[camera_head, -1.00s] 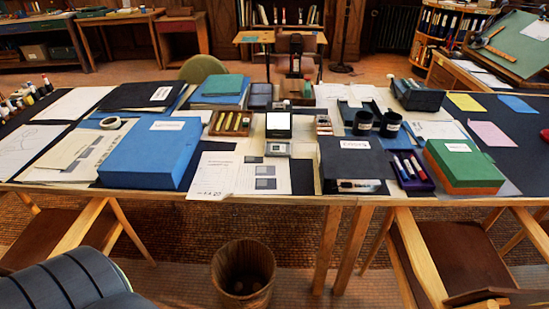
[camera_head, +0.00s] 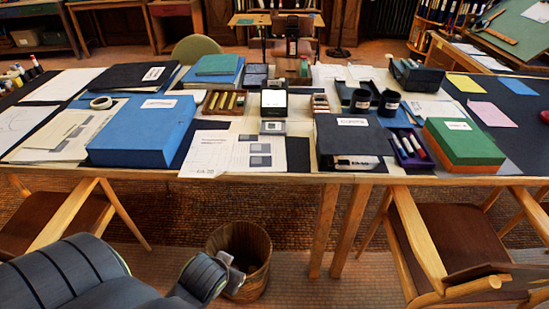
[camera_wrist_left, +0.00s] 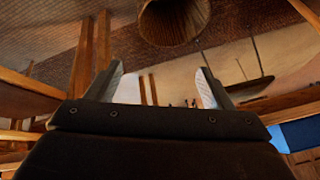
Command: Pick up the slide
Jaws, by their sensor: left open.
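A small pale grey square piece with a darker middle (camera_head: 272,127) lies on the table just in front of a lit white panel (camera_head: 274,103). It looks like a slide or its holder, but it is too small to be sure. My left gripper (camera_wrist_left: 162,90) is open and empty in the left wrist view, with its two fingers wide apart. In the head view my left arm is low in front of the table, beside the bin, well away from the grey piece. My right gripper is not in view.
A wooden bin (camera_head: 243,258) stands on the floor near my left arm. The table's front edge (camera_head: 250,180) lies above it. A blue box (camera_head: 140,135), a black box (camera_head: 350,138) and a green-orange box (camera_head: 463,145) stand near that edge. Chairs flank the bin.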

